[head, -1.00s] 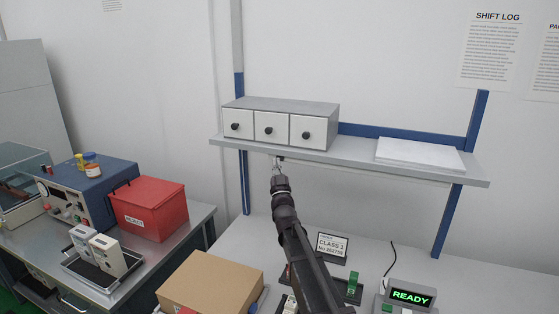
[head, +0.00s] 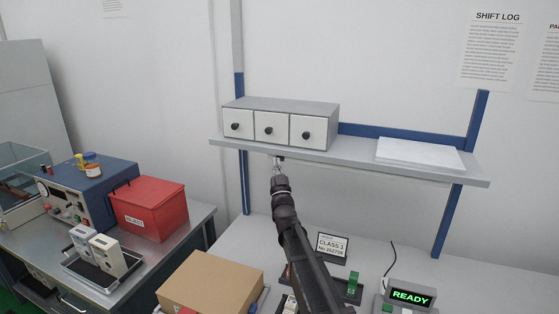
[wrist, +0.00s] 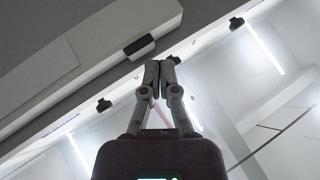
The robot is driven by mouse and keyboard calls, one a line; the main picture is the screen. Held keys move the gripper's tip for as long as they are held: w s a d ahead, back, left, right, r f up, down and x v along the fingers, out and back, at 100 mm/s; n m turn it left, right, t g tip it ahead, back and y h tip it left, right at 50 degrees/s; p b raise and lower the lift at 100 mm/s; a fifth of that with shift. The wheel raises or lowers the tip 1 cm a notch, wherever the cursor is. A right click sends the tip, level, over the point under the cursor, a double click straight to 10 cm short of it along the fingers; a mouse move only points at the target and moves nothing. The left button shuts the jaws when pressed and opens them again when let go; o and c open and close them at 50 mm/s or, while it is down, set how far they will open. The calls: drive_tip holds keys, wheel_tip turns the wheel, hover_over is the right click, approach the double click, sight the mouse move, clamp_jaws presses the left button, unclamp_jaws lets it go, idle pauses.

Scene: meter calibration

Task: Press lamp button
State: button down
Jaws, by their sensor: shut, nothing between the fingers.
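My gripper (head: 278,165) is shut and empty, pointing up just below the front edge of the shelf (head: 400,168). In the wrist view, the closed fingertips (wrist: 161,72) are beside a small dark block with a pale face, which looks like the lamp button (wrist: 139,45). It sits on the edge of a long pale housing (wrist: 70,75) under the shelf. A small dark spot by the fingertips shows at the shelf edge in the head view. I cannot tell whether the fingertips touch the button.
A grey cabinet with three drawers (head: 271,128) stands on the shelf above my gripper, beside a paper stack (head: 420,154). Below are a cardboard box (head: 212,283), a class sign (head: 332,246) and a READY display (head: 410,296). A red bin (head: 150,208) stands left.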

drive_tip(key=shift+w+d, duration=0.25)
drive_tip(key=shift+w, duration=0.3)
idle(0.9)
drive_tip(key=shift+s, duration=0.15)
drive_tip(key=shift+s+a, duration=0.25)
drive_tip(key=shift+s, duration=0.15)
drive_tip(key=shift+s, duration=0.1)
drive_tip(key=s, duration=0.1)
drive_tip(key=s+a, duration=0.1)
drive_tip(key=s, duration=0.1)
drive_tip(key=s+a, duration=0.1)
drive_tip(key=s, duration=0.1)
drive_tip(key=shift+s+a, duration=0.15)
drive_tip(key=shift+s, duration=0.05)
idle(0.7)
drive_tip(key=shift+f, duration=0.1)
